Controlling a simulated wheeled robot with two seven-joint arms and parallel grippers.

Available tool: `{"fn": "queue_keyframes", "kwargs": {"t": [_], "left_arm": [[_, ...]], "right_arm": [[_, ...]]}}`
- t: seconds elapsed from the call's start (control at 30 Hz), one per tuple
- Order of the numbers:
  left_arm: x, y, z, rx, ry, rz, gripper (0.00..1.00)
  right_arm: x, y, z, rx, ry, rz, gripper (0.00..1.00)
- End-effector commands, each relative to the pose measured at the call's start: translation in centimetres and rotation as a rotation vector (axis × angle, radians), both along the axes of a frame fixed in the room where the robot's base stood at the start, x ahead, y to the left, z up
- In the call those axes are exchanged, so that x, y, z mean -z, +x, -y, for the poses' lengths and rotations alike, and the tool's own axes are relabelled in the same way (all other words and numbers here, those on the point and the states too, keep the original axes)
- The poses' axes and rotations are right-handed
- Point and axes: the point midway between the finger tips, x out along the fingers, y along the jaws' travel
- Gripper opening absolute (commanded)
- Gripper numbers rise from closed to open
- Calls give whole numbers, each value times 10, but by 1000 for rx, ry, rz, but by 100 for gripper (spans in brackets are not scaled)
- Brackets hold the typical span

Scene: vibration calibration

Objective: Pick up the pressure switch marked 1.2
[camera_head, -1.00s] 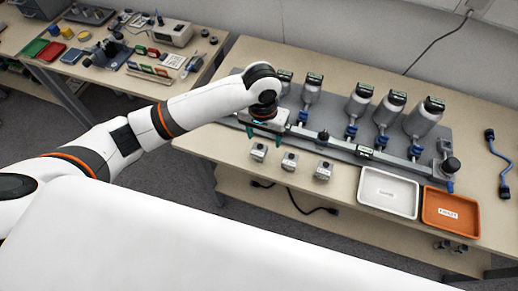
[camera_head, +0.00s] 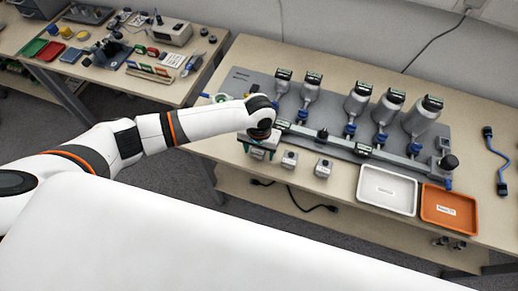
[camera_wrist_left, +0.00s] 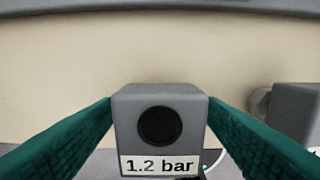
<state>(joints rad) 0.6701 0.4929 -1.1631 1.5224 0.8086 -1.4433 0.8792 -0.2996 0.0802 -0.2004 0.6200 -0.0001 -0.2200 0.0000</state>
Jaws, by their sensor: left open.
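The pressure switch (camera_wrist_left: 160,105) shows in the left wrist view as a small grey block with a round black port and a "1.2 bar" label. My left gripper (camera_head: 258,153) is over the leftmost place in the row of small switches at the bench's front in the head view, and mostly hides the switch there. In the left wrist view its green fingers stand open, one on each side of the 1.2 switch. I cannot tell whether they touch it. My right gripper is not in view.
Two other switches (camera_head: 289,160) (camera_head: 323,168) stand to the right; a grey block (camera_wrist_left: 293,112) shows at the wrist view's right. Behind is a grey rig plate (camera_head: 240,82) with several bottles. A white tray (camera_head: 388,207) and an orange tray (camera_head: 449,225) lie at right.

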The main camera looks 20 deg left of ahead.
Motion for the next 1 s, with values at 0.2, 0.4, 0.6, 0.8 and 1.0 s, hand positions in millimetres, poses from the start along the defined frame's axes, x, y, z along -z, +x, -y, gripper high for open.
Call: {"fn": "queue_keyframes", "kwargs": {"t": [0.2, 0.4, 0.6, 0.8, 1.0], "left_arm": [[7, 0, 0, 1, 0, 1, 64], [7, 0, 0, 1, 0, 1, 47], [7, 0, 0, 0, 0, 1, 15], [6, 0, 0, 0, 0, 2, 10], [-9, 1, 0, 0, -1, 4, 10]], "right_arm": [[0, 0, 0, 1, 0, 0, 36], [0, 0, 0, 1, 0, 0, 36], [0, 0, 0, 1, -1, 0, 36], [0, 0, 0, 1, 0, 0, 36], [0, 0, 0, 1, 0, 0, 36]]}}
